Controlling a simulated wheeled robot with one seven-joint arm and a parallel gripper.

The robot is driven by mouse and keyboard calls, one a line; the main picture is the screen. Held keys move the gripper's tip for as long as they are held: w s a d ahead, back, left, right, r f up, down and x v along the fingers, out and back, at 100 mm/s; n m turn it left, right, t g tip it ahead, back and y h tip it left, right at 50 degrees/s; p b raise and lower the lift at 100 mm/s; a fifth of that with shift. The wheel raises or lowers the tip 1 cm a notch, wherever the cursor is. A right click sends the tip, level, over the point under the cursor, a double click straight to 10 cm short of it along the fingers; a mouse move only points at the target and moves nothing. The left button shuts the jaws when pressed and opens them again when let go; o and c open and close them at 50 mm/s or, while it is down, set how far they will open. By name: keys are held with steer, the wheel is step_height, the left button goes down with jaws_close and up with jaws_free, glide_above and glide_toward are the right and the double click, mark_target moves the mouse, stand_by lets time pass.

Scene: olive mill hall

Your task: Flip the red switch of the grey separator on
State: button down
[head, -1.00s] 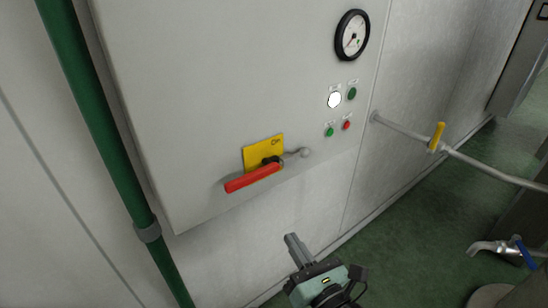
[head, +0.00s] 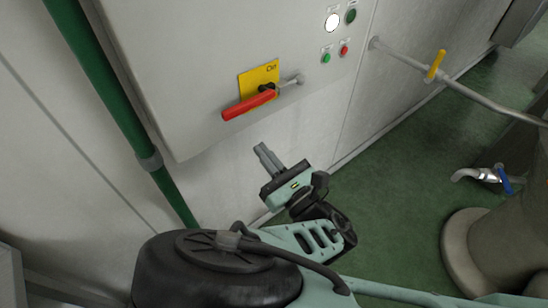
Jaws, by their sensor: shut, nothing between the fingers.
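The red switch handle (head: 247,106) sits on a yellow plate (head: 258,78) low on the front of a light grey cabinet (head: 180,60). The handle slants from lower left to upper right, and a small metal lever with a round knob (head: 297,80) sticks out at its right. My gripper (head: 262,150) is below the handle and a little to its right, apart from it. Its fingers are together, empty, and point up and left towards the cabinet. The separator itself cannot be told apart from the cabinet here.
A green indicator (head: 326,58) and a red one (head: 344,51) are on the cabinet, right of the handle. A green pipe (head: 105,85) runs down the left. A pipe with a yellow valve lever (head: 436,66) juts out at right. Green floor (head: 400,150) lies open there.

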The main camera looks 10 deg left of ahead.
mark_target(249, 100)
steer(key=w+a+r+p, duration=0.3)
steer(key=r, duration=0.2)
steer(key=shift+a+p, duration=0.25)
steer(key=shift+p, duration=0.1)
